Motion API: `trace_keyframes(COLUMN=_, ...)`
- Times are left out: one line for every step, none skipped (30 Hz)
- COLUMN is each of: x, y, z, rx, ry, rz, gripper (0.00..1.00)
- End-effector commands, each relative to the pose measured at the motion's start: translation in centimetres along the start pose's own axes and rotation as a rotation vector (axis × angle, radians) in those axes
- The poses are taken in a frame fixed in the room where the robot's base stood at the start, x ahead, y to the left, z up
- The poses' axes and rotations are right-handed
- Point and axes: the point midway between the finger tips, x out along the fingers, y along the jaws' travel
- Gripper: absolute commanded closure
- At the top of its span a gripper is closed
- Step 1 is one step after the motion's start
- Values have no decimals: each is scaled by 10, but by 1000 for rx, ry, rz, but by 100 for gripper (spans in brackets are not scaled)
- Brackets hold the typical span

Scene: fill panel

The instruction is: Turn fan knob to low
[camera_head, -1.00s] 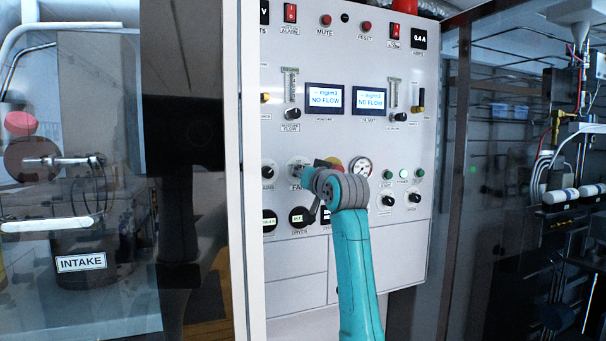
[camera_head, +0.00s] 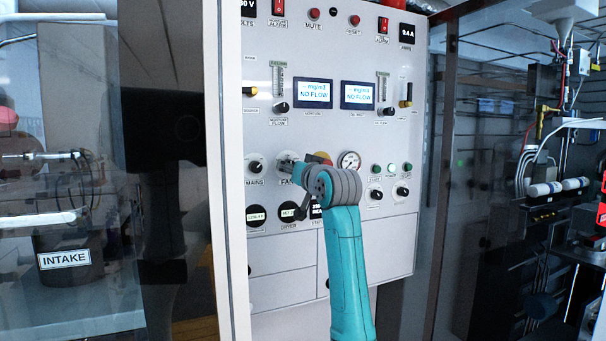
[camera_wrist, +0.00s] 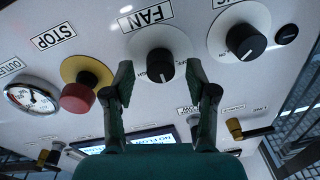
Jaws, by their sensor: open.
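The fan knob (camera_wrist: 160,65) is a black round knob on a white disc under the FAN label (camera_wrist: 148,16) in the wrist view, where the lettering appears upside-down. A small white mark shows on the knob's lower side; its exact setting is hard to read. My gripper (camera_wrist: 160,72) is open, one finger on each side of the knob, with visible gaps. In the head view my gripper (camera_head: 291,166) is at the FAN position on the panel and largely covers the knob.
The red stop button (camera_wrist: 77,97) on a yellow base sits close to one finger. The mains knob (camera_wrist: 243,40) is on the other side. A round gauge (camera_wrist: 31,96) and the panel screens (camera_head: 313,93) are nearby. The panel's lower part is flat.

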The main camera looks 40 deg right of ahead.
Motion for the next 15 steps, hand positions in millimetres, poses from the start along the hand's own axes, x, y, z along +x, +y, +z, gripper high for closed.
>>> trace_keyframes(x=-9, y=1, z=0, rx=0, ry=1, rz=1, gripper=43)
trace_keyframes(x=-14, y=1, z=1, rx=0, ry=2, rz=1, gripper=43)
trace_keyframes(x=-22, y=1, z=1, rx=0, ry=1, rz=1, gripper=43)
trace_keyframes(x=-28, y=1, z=0, rx=-1, ry=3, rz=1, gripper=43)
trace_keyframes(x=-35, y=1, z=0, rx=-1, ry=2, rz=1, gripper=43)
trace_keyframes(x=-43, y=1, z=1, rx=-1, ry=1, rz=1, gripper=43)
trace_keyframes(x=-49, y=0, z=1, rx=-1, ry=1, rz=1, gripper=43)
trace_keyframes(x=-55, y=0, z=1, rx=-1, ry=1, rz=1, gripper=43)
trace_keyframes(x=-62, y=0, z=0, rx=-1, ry=1, rz=1, gripper=43)
trace_keyframes(x=-68, y=0, z=0, rx=-1, ry=1, rz=1, gripper=43)
trace_keyframes(x=-73, y=0, z=1, rx=-1, ry=1, rz=1, gripper=43)
trace_keyframes(x=-79, y=0, z=1, rx=-1, ry=0, rz=1, gripper=43)
trace_keyframes(x=-84, y=1, z=1, rx=0, ry=0, rz=1, gripper=43)
trace_keyframes(x=-88, y=1, z=1, rx=0, ry=1, rz=1, gripper=43)
trace_keyframes(x=-92, y=1, z=1, rx=0, ry=0, rz=1, gripper=43)
